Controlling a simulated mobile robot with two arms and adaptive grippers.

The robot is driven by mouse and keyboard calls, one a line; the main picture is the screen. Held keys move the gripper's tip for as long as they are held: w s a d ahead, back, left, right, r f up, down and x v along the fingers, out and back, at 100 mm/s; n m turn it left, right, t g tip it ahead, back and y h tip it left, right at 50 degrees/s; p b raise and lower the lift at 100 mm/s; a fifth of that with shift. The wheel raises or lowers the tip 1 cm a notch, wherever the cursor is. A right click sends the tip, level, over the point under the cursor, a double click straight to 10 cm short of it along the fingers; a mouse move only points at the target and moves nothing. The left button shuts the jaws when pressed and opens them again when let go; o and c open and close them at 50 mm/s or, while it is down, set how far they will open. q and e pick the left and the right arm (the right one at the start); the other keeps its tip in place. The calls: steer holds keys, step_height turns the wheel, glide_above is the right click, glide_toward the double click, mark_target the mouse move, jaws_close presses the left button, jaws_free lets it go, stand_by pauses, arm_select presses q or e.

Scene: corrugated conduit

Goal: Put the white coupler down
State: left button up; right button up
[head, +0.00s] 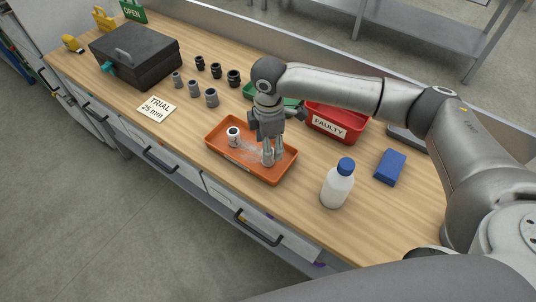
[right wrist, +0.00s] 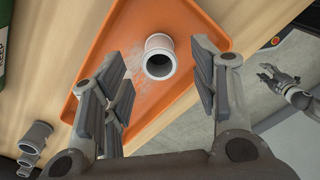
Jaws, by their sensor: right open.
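The white coupler (head: 233,136) stands on end in the orange tray (head: 222,153), towards its left end, with its open bore facing up. My right gripper (head: 268,157) is over the right part of the tray, open and empty, apart from the coupler. In the right wrist view the coupler (right wrist: 159,68) shows beyond the gap between the spread fingers, on the tray floor. A gripper, apparently my left one (right wrist: 290,88), shows small at the right of the right wrist view, over the floor; its jaw state is unclear.
A red bin labelled FAULTY (head: 333,123) and a green bin (head: 250,90) stand behind the right gripper. A white bottle (head: 338,184) and blue box (head: 390,167) are to the right. Several dark and grey couplers (head: 211,97), a TRIAL card (head: 156,108) and a black toolbox (head: 135,55) are left.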

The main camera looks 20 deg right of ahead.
steer(key=shift+a+f+p, duration=0.1)
steer(key=shift+f+p, duration=0.7)
steer(key=shift+f, duration=2)
steer(key=c, duration=0.9)
steer(key=shift+r, duration=0.2)
